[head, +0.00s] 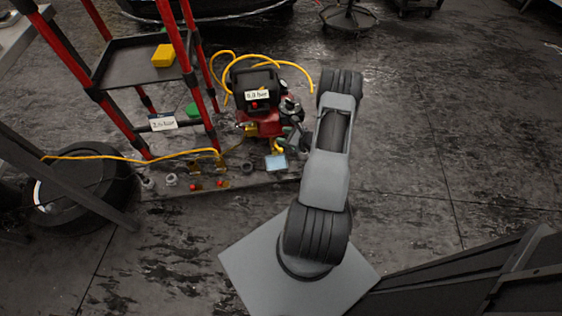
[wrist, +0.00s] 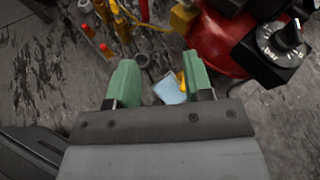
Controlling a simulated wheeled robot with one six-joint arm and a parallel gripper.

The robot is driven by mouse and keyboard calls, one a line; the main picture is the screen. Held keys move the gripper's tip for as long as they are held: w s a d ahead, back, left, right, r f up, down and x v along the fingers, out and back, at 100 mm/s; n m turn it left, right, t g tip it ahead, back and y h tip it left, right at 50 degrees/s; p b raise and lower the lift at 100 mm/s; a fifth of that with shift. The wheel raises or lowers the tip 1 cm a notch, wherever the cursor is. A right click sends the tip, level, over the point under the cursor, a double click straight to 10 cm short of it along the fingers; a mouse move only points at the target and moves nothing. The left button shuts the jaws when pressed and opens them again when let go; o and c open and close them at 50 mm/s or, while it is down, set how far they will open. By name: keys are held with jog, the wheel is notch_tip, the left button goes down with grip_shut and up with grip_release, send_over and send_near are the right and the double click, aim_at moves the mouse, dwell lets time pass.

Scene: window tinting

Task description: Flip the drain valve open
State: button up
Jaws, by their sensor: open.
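The red compressor tank (head: 262,122) stands on the floor board under a black top with a label that seems to read 0,0 bar; its red shell (wrist: 222,40) fills the upper right of the wrist view. A small yellow part, seemingly the drain valve lever (wrist: 181,80), shows low beside the tank, partly hidden by my right finger. It also shows in the head view (head: 278,146). My gripper (wrist: 160,74) is open, its green fingers pointing down towards this low area. The yellow part lies close to the right finger; contact cannot be told.
A pale blue pad (wrist: 170,90) lies below the valve area. A black bar dial (wrist: 272,48) sticks out at the right. A red-legged cart (head: 137,62) stands left of the compressor, with yellow hose nearby.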

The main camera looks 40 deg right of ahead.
aim_at(282, 150)
jog(key=s+d+f+m+h+b, duration=0.2)
jog(key=f+m, duration=0.1)
jog(key=f, duration=0.5)
jog(key=s+d+f+m+h+b, duration=0.2)
jog(key=s+f+m, duration=0.1)
jog(key=f, duration=0.5)
jog(key=shift+t, duration=0.3)
jog(key=b+x, duration=0.1)
jog(key=x, duration=0.3)
jog(key=b+x, duration=0.2)
jog(key=x, duration=0.1)
jog(key=b+x, duration=0.1)
jog(key=x, duration=0.3)
jog(key=shift+w+d+f, duration=0.2)
jog(key=shift+w+d, duration=0.05)
jog(key=shift+b+x, duration=0.5)
jog(key=shift+x, duration=0.5)
jog(key=shift+r, duration=0.1)
jog(key=c, duration=0.8)
grip_shut()
